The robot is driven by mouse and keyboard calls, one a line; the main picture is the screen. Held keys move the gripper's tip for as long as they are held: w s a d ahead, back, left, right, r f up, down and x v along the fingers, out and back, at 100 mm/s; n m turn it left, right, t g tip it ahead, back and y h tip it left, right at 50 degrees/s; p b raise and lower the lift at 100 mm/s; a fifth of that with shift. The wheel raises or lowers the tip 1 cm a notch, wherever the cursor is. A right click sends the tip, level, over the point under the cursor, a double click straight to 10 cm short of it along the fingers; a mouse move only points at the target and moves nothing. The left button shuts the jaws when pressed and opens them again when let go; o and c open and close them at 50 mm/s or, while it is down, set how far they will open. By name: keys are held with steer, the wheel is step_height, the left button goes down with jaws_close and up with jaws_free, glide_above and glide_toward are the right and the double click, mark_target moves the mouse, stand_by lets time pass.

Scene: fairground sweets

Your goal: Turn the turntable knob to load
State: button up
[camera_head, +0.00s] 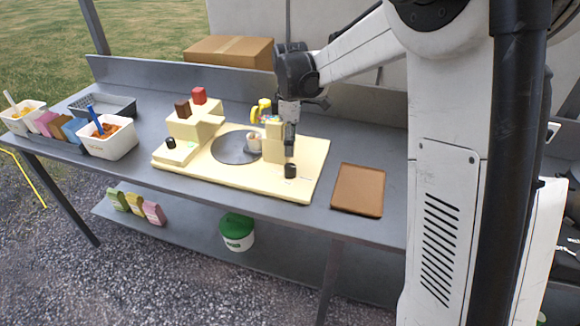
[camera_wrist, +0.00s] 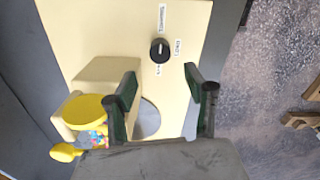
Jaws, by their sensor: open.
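A black knob (camera_head: 290,171) stands at the front right of the cream machine base (camera_head: 310,160). In the wrist view the knob (camera_wrist: 159,49) has a pale pointer mark and small labels around it that I cannot read surely. My gripper (camera_head: 289,140) is above and just behind this knob. In the wrist view my gripper (camera_wrist: 161,75) is open and empty, its fingers apart, with the knob beyond the fingertips and not touched. The grey round turntable (camera_head: 230,148) lies in the base and shows partly between the fingers.
A cream block with a yellow part (camera_wrist: 85,110) stands close beside my left finger. Another black knob (camera_head: 171,143) is at the base's left end. A brown tray (camera_head: 358,189) lies to the right. White tubs (camera_head: 108,145) stand at the left. A cardboard box (camera_head: 230,50) is behind.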

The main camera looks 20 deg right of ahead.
mark_target(290, 166)
step_height(290, 166, down, 9)
steer(key=shift+f, duration=0.1)
stand_by(0.3)
steer(key=c, duration=1.1)
